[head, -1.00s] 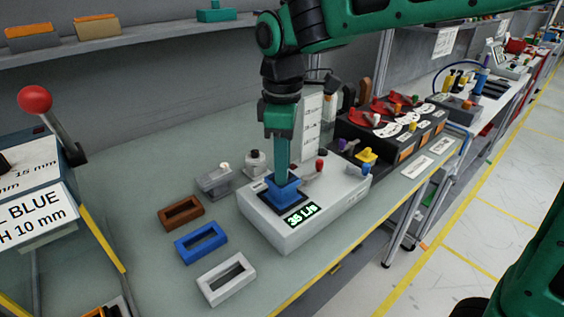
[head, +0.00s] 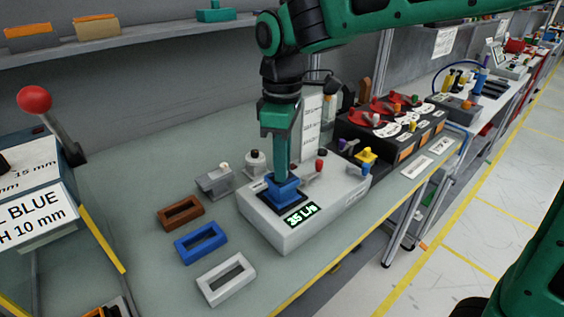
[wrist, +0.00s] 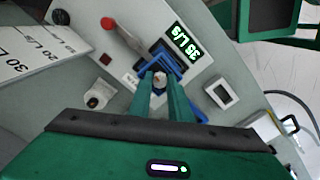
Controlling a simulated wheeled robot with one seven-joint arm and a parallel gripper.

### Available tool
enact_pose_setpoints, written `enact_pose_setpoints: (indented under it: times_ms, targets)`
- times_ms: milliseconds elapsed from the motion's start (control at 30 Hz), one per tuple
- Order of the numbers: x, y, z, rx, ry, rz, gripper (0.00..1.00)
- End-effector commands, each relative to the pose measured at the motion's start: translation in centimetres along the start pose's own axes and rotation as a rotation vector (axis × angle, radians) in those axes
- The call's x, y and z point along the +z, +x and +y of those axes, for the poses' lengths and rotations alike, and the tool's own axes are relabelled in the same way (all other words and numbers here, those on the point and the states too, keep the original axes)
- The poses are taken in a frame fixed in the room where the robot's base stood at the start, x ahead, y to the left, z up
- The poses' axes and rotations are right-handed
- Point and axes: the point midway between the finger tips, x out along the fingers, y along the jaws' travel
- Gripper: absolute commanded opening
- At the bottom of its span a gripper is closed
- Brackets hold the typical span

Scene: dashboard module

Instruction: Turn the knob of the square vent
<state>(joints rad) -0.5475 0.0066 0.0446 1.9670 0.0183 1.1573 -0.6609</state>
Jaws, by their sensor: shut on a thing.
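The blue square vent (head: 285,193) sits in the top of a white box (head: 310,222), behind its display (head: 301,214), which reads 35 L/s. It also shows in the wrist view (wrist: 172,64), around my fingertips. My gripper (head: 281,180) points straight down onto the vent, its fingers close together. In the wrist view my gripper (wrist: 159,82) is shut on a small pale knob (wrist: 159,79) with a bit of orange, in the middle of the vent. The fingers hide the knob in the head view.
A red-tipped lever (head: 317,170) stands on the box just right of my gripper. Brown (head: 180,212), blue (head: 200,242) and white (head: 226,278) frames lie to the left on the bench. A dark unit with red dials (head: 390,125) stands behind right.

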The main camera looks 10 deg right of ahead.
Motion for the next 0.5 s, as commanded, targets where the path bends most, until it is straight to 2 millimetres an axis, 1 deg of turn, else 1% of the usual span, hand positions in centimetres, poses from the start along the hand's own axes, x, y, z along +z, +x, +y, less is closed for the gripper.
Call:
enact_pose_setpoints:
  times_ms: [167,500]
  targets:
    - [0.02,-0.02,0.03,0.0,0.08,0.0,0.0]
    - [0.02,-0.02,0.05,0.0,0.3,0.0,0.0]
